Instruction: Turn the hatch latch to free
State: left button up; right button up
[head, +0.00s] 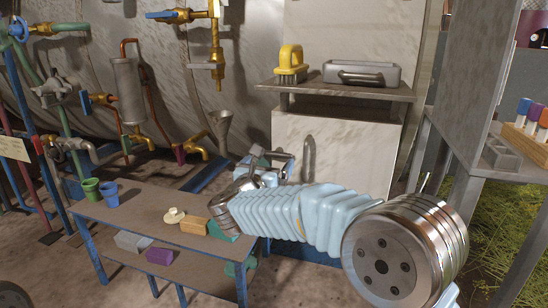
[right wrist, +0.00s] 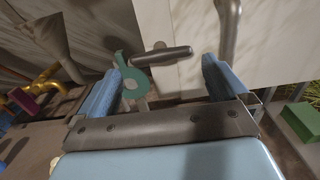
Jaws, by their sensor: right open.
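The hatch latch (right wrist: 163,56), a dark grey bar handle on a short pivot, lies nearly level against the pale hatch panel in the right wrist view. My right gripper (right wrist: 166,80) is open, its two blue fingers spread to the left and right of the latch, with nothing held between them. In the head view my right gripper (head: 268,168) is in front of the pale hatch panel (head: 345,175), and the wrist hides part of the panel. A green ring-shaped piece (right wrist: 131,80) shows beside the left finger. My left gripper is not in view.
A curved vertical handle (head: 309,157) stands on the panel right of my gripper. Above is a shelf (head: 390,92) with a yellow brush (head: 291,63) and a grey tray (head: 361,74). A low table (head: 140,205) with cups and blocks is at left; a grey funnel (head: 221,128) hangs nearby.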

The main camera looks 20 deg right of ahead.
aim_at(276, 156)
jog(key=shift+x, duration=2.25)
jog(key=c, duration=0.7)
